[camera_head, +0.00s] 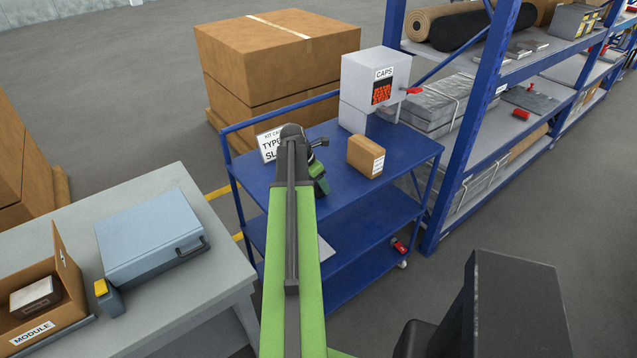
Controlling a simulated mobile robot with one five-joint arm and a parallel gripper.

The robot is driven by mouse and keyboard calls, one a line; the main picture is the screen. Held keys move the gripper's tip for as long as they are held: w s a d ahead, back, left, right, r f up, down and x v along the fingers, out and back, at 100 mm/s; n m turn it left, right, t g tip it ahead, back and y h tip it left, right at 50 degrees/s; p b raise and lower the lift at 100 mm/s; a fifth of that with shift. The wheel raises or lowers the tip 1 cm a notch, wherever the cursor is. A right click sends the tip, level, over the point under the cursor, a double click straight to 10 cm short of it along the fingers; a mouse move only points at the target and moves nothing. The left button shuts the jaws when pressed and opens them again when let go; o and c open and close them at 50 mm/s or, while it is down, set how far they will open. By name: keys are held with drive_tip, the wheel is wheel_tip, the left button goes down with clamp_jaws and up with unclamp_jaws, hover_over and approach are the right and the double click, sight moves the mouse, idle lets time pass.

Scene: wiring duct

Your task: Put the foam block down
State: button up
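My gripper (319,172) is at the far end of my green arm, over the left half of the blue cart's top shelf (335,185). My own arm and wrist cover much of it, and I cannot tell whether its fingers are open or shut. I cannot make out a foam block in this view; whether one is in the gripper is hidden. A small brown box (366,156) with a white label stands on the cart top, to the right of my gripper and apart from it.
A grey CAPS dispenser (374,80) stands at the cart's back. A sign (267,147) is partly behind my arm. A blue-posted rack (478,120) is on the right. A table (190,290) at left bears a blue-grey case (150,235) and MODULE box (35,320). The cart top's front right is clear.

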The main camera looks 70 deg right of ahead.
drive_tip(key=p+v, duration=1)
drive_tip(key=v, duration=0.2)
drive_tip(key=shift+a+f, duration=0.1)
drive_tip(key=w+a+m, duration=0.1)
drive_tip(key=w+a, duration=0.7)
drive_tip(key=a, duration=0.2)
drive_tip(key=w+a+f+m+t+y, duration=0.1)
drive_tip(key=w+a+m, duration=0.1)
drive_tip(key=w+a, duration=0.7)
drive_tip(key=w+a+m+t, duration=0.1)
drive_tip(key=w+a+m, duration=0.1)
drive_tip(key=w+a, duration=0.6)
drive_tip(key=shift+w+a+f, duration=0.1)
drive_tip(key=shift+w+a, duration=0.05)
drive_tip(key=shift+a, duration=0.55)
drive_tip(key=shift+w+a+f, duration=0.1)
drive_tip(key=shift+w+a, duration=0.05)
drive_tip(key=shift+a, duration=0.5)
drive_tip(key=w+a+m+y, duration=0.2)
drive_tip(key=a+m, duration=0.4)
drive_tip(key=a, duration=2.7)
drive_tip(key=shift+w+a+f+y, duration=0.2)
drive_tip(key=shift+w+a+y, duration=0.15)
drive_tip(key=shift+w, duration=0.2)
